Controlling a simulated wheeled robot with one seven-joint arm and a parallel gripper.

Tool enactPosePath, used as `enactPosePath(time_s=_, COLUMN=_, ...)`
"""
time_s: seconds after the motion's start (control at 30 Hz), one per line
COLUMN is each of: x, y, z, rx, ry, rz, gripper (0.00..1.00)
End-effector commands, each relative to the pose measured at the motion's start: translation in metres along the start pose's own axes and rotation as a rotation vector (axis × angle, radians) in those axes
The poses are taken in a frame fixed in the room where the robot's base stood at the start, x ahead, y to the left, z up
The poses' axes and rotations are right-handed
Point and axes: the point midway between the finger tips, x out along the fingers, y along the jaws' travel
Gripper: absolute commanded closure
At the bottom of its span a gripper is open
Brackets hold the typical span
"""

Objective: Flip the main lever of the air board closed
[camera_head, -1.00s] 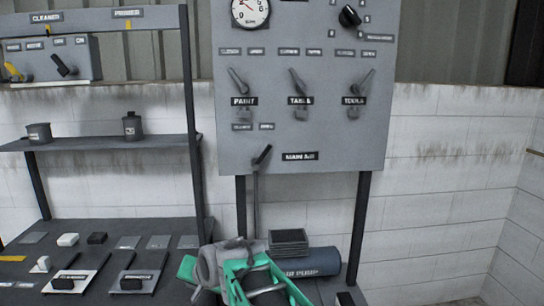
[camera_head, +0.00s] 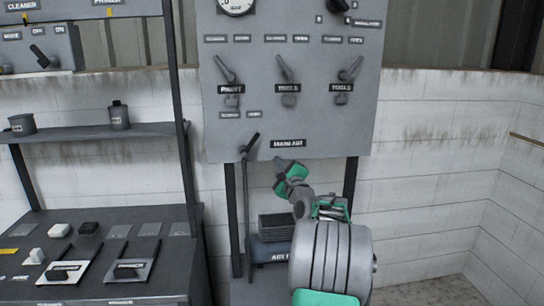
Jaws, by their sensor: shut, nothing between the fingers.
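The air board (camera_head: 350,120) is a grey upright panel on two dark posts in the head view. Its main lever (camera_head: 250,145) is a short dark handle at the lower left edge, left of the MAIN AIR label (camera_head: 289,143). It tilts up and to the right, with a thin pipe running down below it. My gripper (camera_head: 282,163) is at the board's bottom edge, below the label and to the right of the main lever, apart from it in the picture. It looks shut and empty; its fingertips are small and hard to make out.
Three more levers stand higher on the board: paint (camera_head: 226,70), a middle one (camera_head: 286,70) and tools (camera_head: 350,70). A blue pump (camera_head: 268,251) lies below the board. A shelf rack with a bench (camera_head: 165,215) stands left. The white wall (camera_head: 430,150) at right is clear.

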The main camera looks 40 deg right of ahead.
Motion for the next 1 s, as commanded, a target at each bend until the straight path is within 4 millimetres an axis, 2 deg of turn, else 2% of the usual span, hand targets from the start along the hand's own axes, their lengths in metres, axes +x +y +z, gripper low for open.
enactPosePath(time_s=0.37, x=0.083, y=-0.001, z=0.003, rx=0.0, ry=0.0, rz=0.004, gripper=1.0)
enactPosePath(time_s=0.4, x=0.088, y=-0.003, z=0.01, rx=0.0, ry=-0.003, rz=0.003, gripper=1.0)
enactPosePath(time_s=0.5, x=0.09, y=-0.002, z=0.028, rx=0.0, ry=-0.003, rz=0.003, gripper=1.0)
enactPosePath(time_s=0.6, x=0.092, y=-0.001, z=0.036, rx=-0.001, ry=-0.001, rz=0.002, gripper=1.0)
enactPosePath(time_s=1.0, x=0.093, y=0.001, z=0.04, rx=-0.001, ry=0.0, rz=0.001, gripper=1.0)
